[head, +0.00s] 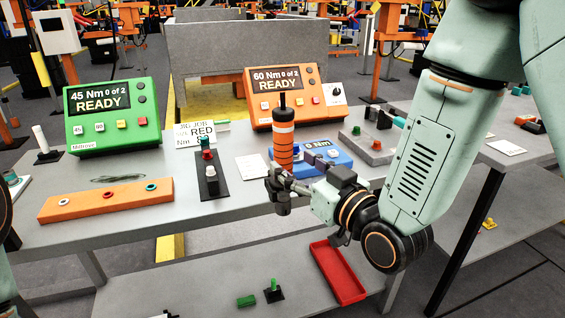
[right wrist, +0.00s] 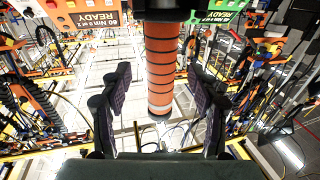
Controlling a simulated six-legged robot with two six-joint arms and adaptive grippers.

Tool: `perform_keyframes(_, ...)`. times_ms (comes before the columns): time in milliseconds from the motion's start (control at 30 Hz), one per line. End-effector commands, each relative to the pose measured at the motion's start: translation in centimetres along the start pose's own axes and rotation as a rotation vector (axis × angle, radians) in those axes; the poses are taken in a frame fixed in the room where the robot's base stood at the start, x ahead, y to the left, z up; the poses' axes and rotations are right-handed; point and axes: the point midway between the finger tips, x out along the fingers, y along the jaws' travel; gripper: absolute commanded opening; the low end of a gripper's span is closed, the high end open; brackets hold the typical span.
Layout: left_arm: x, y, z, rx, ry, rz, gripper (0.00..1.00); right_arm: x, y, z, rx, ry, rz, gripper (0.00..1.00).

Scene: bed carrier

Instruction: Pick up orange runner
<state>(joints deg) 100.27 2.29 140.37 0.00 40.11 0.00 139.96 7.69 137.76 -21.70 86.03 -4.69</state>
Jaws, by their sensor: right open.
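The orange runner (head: 284,140) is an upright orange cylinder with pale bands and a black top, over the grey bench. My right gripper (head: 279,187) is at the runner's lower part, in front of it in the head view. In the right wrist view the runner (right wrist: 161,75) shows between the two spread fingers of the gripper (right wrist: 160,112), with a visible gap on each side. The fingers are open and hold nothing. The head view does not show clearly what supports the runner. My left gripper is not in view.
A blue "Nm" device (head: 325,158) stands close right of the runner. An orange display box (head: 290,97) is behind it, and a green one (head: 113,115) at left. A black stand (head: 212,182) and an orange strip (head: 105,202) lie left. A red tray (head: 338,272) is below.

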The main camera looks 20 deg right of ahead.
Motion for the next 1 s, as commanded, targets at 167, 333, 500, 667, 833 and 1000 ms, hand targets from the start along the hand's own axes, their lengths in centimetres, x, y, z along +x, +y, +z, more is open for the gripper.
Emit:
perform_keyframes(167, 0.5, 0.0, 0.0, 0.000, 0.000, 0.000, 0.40, 2.9, -0.1, 0.0, -0.006, 0.002, -0.004, 0.61)
perform_keyframes(333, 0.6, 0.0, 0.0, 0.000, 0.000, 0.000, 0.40, 4.5, -0.2, 0.0, -0.003, 0.001, -0.005, 0.61)
perform_keyframes(500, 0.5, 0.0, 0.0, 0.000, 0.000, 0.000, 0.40, 4.6, -0.2, 0.0, -0.001, -0.001, -0.003, 0.61)
perform_keyframes(667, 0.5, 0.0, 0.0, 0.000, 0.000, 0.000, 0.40, 4.6, -0.2, 0.0, -0.001, 0.000, -0.003, 0.54)
perform_keyframes(833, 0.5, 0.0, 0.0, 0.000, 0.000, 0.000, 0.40, 4.6, -0.2, 0.0, -0.001, 0.000, -0.003, 0.40)
perform_keyframes(1000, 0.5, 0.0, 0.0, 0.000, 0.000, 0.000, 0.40, 4.6, -0.2, 0.0, -0.001, 0.000, -0.003, 0.25)
